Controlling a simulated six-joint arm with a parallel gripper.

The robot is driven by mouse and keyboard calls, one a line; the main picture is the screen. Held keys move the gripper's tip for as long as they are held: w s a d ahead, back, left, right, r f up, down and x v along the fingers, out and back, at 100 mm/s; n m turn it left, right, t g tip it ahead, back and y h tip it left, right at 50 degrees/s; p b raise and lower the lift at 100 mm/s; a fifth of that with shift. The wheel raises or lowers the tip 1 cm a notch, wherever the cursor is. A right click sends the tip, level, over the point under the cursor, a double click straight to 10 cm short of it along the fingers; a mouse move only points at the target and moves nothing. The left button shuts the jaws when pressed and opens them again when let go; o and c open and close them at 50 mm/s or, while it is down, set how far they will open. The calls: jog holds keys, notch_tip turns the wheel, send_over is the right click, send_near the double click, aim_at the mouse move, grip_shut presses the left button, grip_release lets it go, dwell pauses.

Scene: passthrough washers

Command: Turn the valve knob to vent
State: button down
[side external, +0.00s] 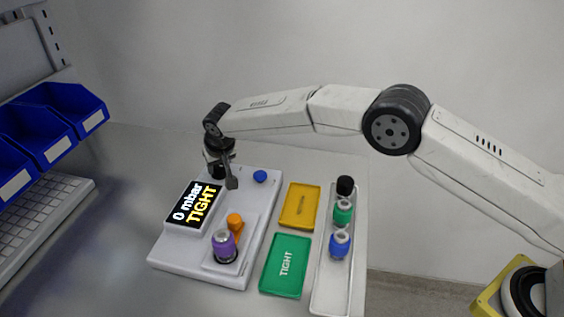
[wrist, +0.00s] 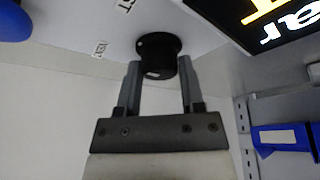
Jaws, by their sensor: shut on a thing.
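The valve knob (wrist: 158,54) is a black round knob with a small white mark, on the pale top of the test unit. In the wrist view my gripper (wrist: 158,68) has one grey finger on each side of it, shut on the knob. In the side view my gripper (side external: 224,181) points down at the back of the white test unit (side external: 190,270) and largely hides the knob. Printed labels stand beside the knob in the wrist view; one label (wrist: 100,48) is too small to read surely. The unit's display (side external: 193,204) reads 0 mbar TIGHT.
A purple part (side external: 224,246) and an orange clamp (side external: 235,223) sit on the unit, with a blue button (side external: 260,176) behind. A yellow tray (side external: 300,206), a green TIGHT tray (side external: 286,265) and a white rack (side external: 333,290) with several parts stand right. Blue bins (side external: 60,107) are left.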

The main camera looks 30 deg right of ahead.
jog(key=n+y, duration=0.1)
jog(key=n, duration=0.3)
jog(key=shift+d+n+y, duration=0.1)
jog(key=shift+n+y, duration=0.2)
jog(key=shift+y, duration=0.1)
jog(key=shift+w+r+n+g+y, duration=0.1)
jog(key=shift+n+g+y, duration=0.2)
jog(key=shift+n, duration=0.8)
jog(key=shift+n+g+y, duration=0.2)
jog(key=shift+n+y, duration=0.2)
jog(key=shift+n, duration=0.7)
jog(key=shift+c, duration=1)
grip_release()
jog(key=v, duration=0.7)
jog(key=shift+r, duration=0.35)
jog(key=shift+d, duration=0.2)
